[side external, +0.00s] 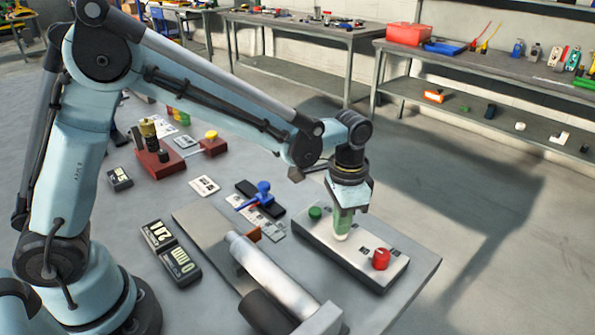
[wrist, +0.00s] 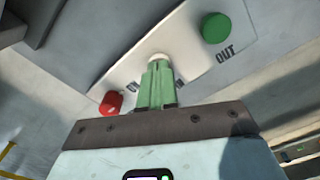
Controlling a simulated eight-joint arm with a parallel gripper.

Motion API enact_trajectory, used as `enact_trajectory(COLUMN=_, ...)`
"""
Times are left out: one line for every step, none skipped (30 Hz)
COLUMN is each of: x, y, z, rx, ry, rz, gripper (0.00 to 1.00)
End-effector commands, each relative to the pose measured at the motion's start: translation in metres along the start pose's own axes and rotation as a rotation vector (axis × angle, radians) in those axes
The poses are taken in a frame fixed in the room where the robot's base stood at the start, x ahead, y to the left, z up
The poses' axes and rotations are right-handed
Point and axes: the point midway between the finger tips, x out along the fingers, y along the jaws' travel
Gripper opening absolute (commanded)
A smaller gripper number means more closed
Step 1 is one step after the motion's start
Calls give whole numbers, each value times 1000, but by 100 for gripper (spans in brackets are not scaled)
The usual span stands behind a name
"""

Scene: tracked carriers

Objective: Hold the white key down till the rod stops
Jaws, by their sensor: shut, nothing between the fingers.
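A pale control box (side external: 312,247) stands at the table's right side. It carries a green button (side external: 315,212), a white key (side external: 340,237) and a red knob (side external: 381,258). My gripper (side external: 342,232) points down at the white key with its green fingers together and empty. In the wrist view the closed fingertips (wrist: 159,66) overlap the white key (wrist: 160,56), between the red knob (wrist: 111,103) and the green button (wrist: 215,27) marked OUT. They look to be at the key; I cannot tell how far it is pressed. A silver cylinder (side external: 268,270), perhaps the rod's, lies left of the box.
Two dark number displays (side external: 160,236) lie left of the metal plate (side external: 205,232). A blue clamp-like piece (side external: 262,192) and a red-brown block (side external: 158,164) stand farther back. A small red box with a yellow button (side external: 212,140) is beside it. The floor at right is clear.

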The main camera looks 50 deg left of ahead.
Motion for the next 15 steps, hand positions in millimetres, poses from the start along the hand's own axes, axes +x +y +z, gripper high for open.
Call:
enact_trajectory(x=0, y=0, z=0, rx=0, ry=-1, rz=0, gripper=0)
enact_trajectory(x=0, y=0, z=0, rx=0, ry=-1, rz=0, gripper=0)
enact_trajectory(x=0, y=0, z=0, rx=0, ry=-1, rz=0, gripper=0)
enact_trajectory(x=0, y=0, z=0, rx=0, ry=-1, rz=0, gripper=0)
enact_trajectory(x=0, y=0, z=0, rx=0, ry=-1, rz=0, gripper=0)
enact_trajectory(x=0, y=0, z=0, rx=0, ry=-1, rz=0, gripper=0)
enact_trajectory(x=0, y=0, z=0, rx=0, ry=-1, rz=0, gripper=0)
enact_trajectory(x=0, y=0, z=0, rx=0, ry=-1, rz=0, gripper=0)
enact_trajectory(x=-2, y=0, z=0, rx=0, ry=-1, rz=0, gripper=0)
enact_trajectory(x=-3, y=0, z=0, rx=0, ry=-1, rz=0, gripper=0)
enact_trajectory(x=-5, y=0, z=0, rx=0, ry=-1, rz=0, gripper=0)
enact_trajectory(x=-7, y=0, z=0, rx=0, ry=-1, rz=0, gripper=0)
enact_trajectory(x=-9, y=0, z=0, rx=0, ry=-1, rz=0, gripper=0)
enact_trajectory(x=-11, y=0, z=0, rx=0, ry=-1, rz=0, gripper=0)
enact_trajectory(x=-14, y=0, z=0, rx=0, ry=-1, rz=0, gripper=0)
